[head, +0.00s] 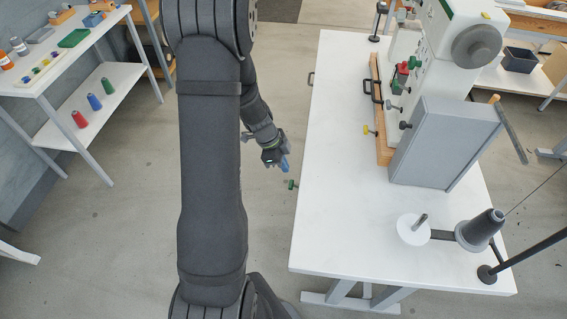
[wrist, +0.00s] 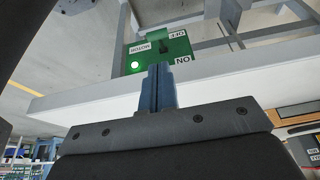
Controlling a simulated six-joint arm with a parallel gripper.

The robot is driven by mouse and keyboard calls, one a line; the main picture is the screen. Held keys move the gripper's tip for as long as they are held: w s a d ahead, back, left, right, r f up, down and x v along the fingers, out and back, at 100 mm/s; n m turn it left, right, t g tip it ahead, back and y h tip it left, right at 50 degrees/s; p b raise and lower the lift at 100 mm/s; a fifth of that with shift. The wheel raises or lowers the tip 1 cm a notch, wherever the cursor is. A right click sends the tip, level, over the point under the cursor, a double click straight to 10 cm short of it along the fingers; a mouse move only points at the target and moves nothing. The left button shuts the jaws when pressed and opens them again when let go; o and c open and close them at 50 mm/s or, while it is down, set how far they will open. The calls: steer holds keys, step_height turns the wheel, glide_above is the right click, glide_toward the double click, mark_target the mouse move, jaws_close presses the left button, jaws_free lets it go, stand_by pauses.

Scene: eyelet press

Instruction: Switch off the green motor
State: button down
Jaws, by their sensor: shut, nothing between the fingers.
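The green motor box (wrist: 172,48) is fixed under the table's edge. In the wrist view it shows MOTOR, OFF and ON labels, turned upside down, with ON nearer my fingers. A bright round lamp (wrist: 135,66) glows on it. A small dark lever (wrist: 163,46) sits between the labels; its exact position is hard to tell. In the head view the box shows as a small green piece (head: 292,185) at the table's left edge. My gripper (head: 285,164) is shut and empty just beyond it; its blue fingertips (wrist: 157,68) point at the box, apparently just short of it.
The white table (head: 340,180) lies right of my gripper, its edge (wrist: 100,95) crossing close behind the fingers. The press (head: 450,40), a grey box (head: 440,140) and a thread cone (head: 480,230) stand on it. Open floor lies to the left, before a shelf (head: 100,100).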

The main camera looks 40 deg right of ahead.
mark_target(291, 183)
steer(key=x, duration=0.7)
steer(key=shift+w+a+f, duration=0.3)
steer(key=shift+f, duration=0.1)
stand_by(0.6)
steer(key=shift+w+a+f, duration=0.2)
steer(key=shift+f, duration=0.4)
steer(key=shift+w+a+f, duration=0.15)
steer(key=shift+a+f, duration=0.05)
steer(key=shift+f, duration=0.45)
steer(key=shift+w+a+f, duration=0.2)
steer(key=shift+f, duration=0.5)
steer(key=w+a+r, duration=0.5)
steer(key=w, duration=0.1)
steer(key=shift+a+r, duration=0.4)
steer(key=shift+s, duration=0.1)
